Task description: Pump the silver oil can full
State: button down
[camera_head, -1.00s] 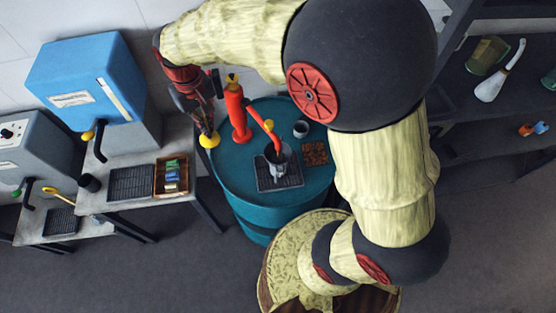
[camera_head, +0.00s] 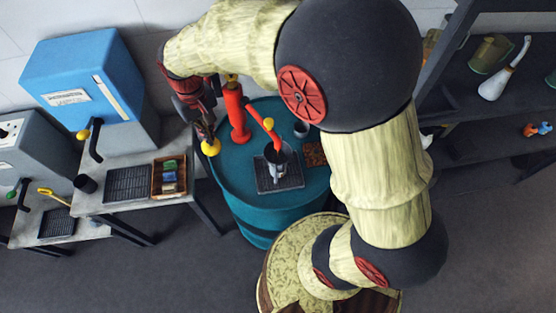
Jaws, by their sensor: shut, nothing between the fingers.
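The silver oil can (camera_head: 278,172) stands on a black grate (camera_head: 265,185) on top of the teal drum (camera_head: 232,185). Its dark open mouth is below the end of the red pump's spout. The red pump (camera_head: 237,112) stands upright on the drum behind and left of the can. A yellow knob (camera_head: 210,147) is left of the pump. My gripper (camera_head: 207,137) is shut and empty, pointing down, with its tips right at the top of this knob. I cannot tell whether they touch. The oil level in the can is not visible.
A small grey cup (camera_head: 301,129) and a brown mat (camera_head: 314,154) lie on the drum, partly behind my arm. A blue dispenser (camera_head: 85,80) and a wooden box (camera_head: 169,178) stand on the left bench. Dark shelves with jugs (camera_head: 489,54) are at right.

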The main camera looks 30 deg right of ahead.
jog(key=shift+s+f+b, duration=0.1)
jog(key=shift+f+b, duration=0.75)
jog(key=shift+f, duration=0.8)
notch_tip(320, 180, up, 16)
jog(key=p, duration=1)
jog(key=shift+r+p, duration=0.15)
jog(key=shift+p, duration=0.35)
dwell(3.8)
dwell(0.4)
